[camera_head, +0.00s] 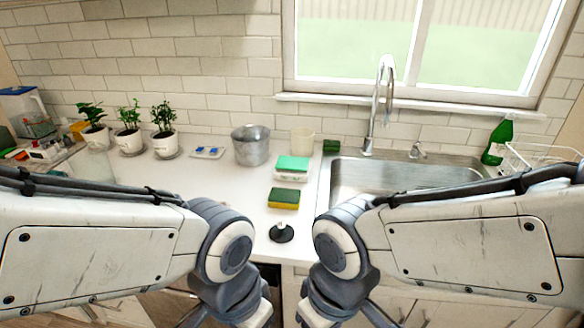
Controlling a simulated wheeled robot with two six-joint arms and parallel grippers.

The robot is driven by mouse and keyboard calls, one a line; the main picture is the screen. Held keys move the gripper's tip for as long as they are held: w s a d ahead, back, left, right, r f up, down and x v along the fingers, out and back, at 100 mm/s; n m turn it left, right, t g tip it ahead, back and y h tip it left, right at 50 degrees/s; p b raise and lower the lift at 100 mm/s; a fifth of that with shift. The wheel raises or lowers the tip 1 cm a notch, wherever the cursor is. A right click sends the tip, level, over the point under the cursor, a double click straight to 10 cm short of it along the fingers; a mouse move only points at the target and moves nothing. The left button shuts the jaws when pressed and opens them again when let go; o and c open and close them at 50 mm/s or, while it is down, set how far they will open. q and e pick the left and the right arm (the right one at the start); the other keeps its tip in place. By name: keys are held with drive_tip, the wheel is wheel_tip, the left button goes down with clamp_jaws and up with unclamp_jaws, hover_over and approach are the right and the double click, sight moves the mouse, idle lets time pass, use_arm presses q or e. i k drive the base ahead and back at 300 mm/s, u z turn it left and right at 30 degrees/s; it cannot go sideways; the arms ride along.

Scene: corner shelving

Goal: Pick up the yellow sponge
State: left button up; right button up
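The yellow sponge (284,198) has a green top and a yellow lower side. It lies flat on the white counter, left of the sink and near the middle of the view. My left gripper (250,314) hangs low at the bottom edge, in front of the counter and below the sponge in the picture. My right gripper (318,314) hangs beside it, a little to the right. Both are apart from the sponge. Their fingers are cut off or hidden, so their opening does not show.
A black-based sink plug (281,233) sits in front of the sponge. A teal-topped stack (291,168) stands behind it. A metal pot (250,146), a pale cup (302,141) and a dark green block (331,146) are farther back. The sink (400,176) with its tall faucet lies right.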

sight(283, 198)
drive_tip(key=u, duration=0.55)
drive_tip(key=k, duration=1.25)
drive_tip(key=z, duration=0.2)
drive_tip(key=i, duration=0.6)
drive_tip(key=z, duration=0.7)
drive_tip(key=i, duration=0.65)
drive_tip(key=u, duration=0.55)
drive_tip(key=i, duration=0.65)
drive_tip(key=u, duration=0.55)
